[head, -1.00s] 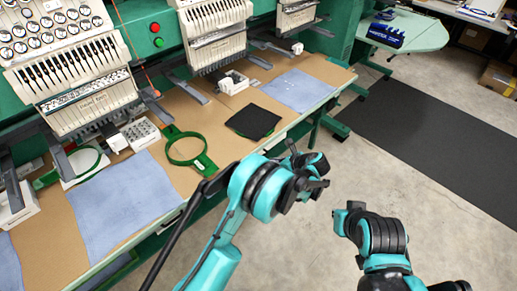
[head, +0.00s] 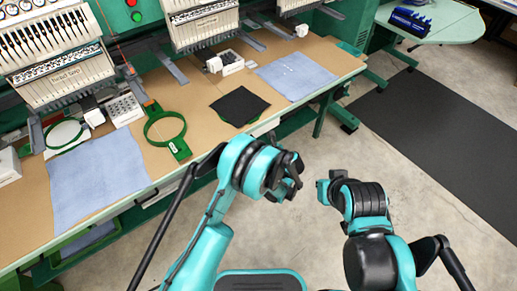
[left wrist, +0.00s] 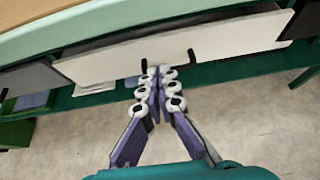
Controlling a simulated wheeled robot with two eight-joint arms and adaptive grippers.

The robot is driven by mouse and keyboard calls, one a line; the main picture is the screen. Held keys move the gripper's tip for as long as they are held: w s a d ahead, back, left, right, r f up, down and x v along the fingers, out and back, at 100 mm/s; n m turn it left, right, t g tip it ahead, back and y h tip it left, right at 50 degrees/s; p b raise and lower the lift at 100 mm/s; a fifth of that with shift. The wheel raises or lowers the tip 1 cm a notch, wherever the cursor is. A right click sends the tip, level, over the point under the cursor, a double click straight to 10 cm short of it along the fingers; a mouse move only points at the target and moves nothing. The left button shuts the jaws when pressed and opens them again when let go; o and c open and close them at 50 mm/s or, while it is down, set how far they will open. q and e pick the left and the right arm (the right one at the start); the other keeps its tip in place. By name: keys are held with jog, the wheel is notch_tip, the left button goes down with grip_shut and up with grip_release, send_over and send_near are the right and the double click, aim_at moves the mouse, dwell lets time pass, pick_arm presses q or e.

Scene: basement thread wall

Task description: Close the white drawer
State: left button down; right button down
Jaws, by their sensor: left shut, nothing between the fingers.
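The white drawer (left wrist: 190,45) fills the upper middle of the left wrist view, under the table edge, with black handle ends on its front. A dark gap shows along its top; how far it stands out is hard to judge. In the head view only a bit of its white front (head: 264,127) shows; my left arm hides the rest. My left gripper (left wrist: 160,72) is shut and empty, its fingertips at the drawer's lower middle between the handle ends; contact is unclear. It also shows in the head view (head: 292,180). My right gripper (head: 323,187) hangs over open floor, its fingers unclear.
The table (head: 205,140) bears blue cloths, a black cloth (head: 239,105) and green hoops (head: 166,130) before embroidery machines. A grey drawer front (left wrist: 28,78) is left of the white one. A table leg (head: 321,115) stands right. Concrete floor and a dark mat (head: 440,130) are clear.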

pick_arm(q)
jog(key=w+a, duration=0.1)
jog(key=w, duration=0.1)
jog(key=w+a+f+b, duration=0.1)
jog(key=w+a, duration=0.1)
jog(key=w+a+f+b, duration=0.1)
jog(key=w, duration=0.1)
jog(key=shift+a, duration=0.2)
jog(key=shift+w+a, duration=0.65)
jog(key=shift+w, duration=0.3)
